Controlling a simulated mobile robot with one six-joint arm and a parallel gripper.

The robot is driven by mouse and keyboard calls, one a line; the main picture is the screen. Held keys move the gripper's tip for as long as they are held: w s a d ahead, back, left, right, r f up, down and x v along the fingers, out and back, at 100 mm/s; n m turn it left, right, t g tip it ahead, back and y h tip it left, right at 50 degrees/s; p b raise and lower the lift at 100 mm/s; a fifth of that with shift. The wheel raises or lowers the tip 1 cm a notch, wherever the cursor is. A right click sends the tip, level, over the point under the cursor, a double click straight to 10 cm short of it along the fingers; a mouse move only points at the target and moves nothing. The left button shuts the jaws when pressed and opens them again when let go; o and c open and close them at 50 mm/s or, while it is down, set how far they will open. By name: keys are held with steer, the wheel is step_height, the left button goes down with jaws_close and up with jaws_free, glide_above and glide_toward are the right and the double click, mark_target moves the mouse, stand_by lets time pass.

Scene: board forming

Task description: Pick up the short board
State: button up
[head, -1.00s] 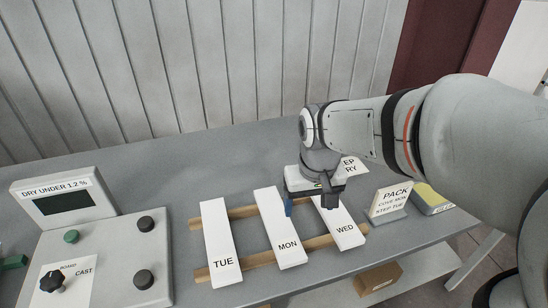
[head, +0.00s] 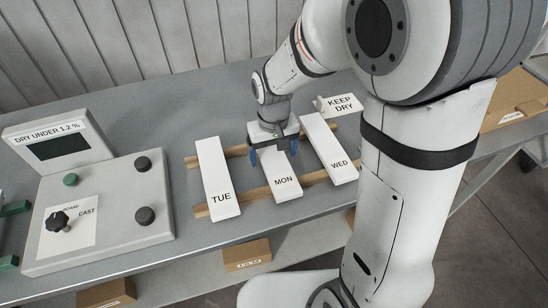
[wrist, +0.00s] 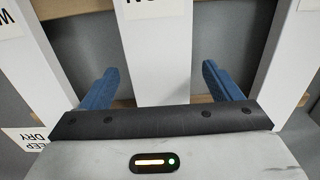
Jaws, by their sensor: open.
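Three white boards lie side by side across two wooden rails: the TUE board (head: 217,185), the MON board (head: 286,187) and the WED board (head: 330,150). They look close in length, so I cannot tell which is the short one. My gripper (head: 273,154) is open over the far half of the MON board, one blue finger on each side. In the wrist view the MON board (wrist: 158,58) runs between the spread fingers, with a gap on both sides. The palm hides its far end. Finger height relative to the board is unclear.
The wooden rails (head: 253,198) rest on the grey bench (head: 130,130). A control panel (head: 105,210) with knobs and a screen (head: 58,146) is at left. Cardboard boxes (head: 247,256) sit on the lower shelf.

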steer(key=shift+f, duration=0.1)
steer(key=shift+c, duration=0.4)
steer(key=c, duration=1.2)
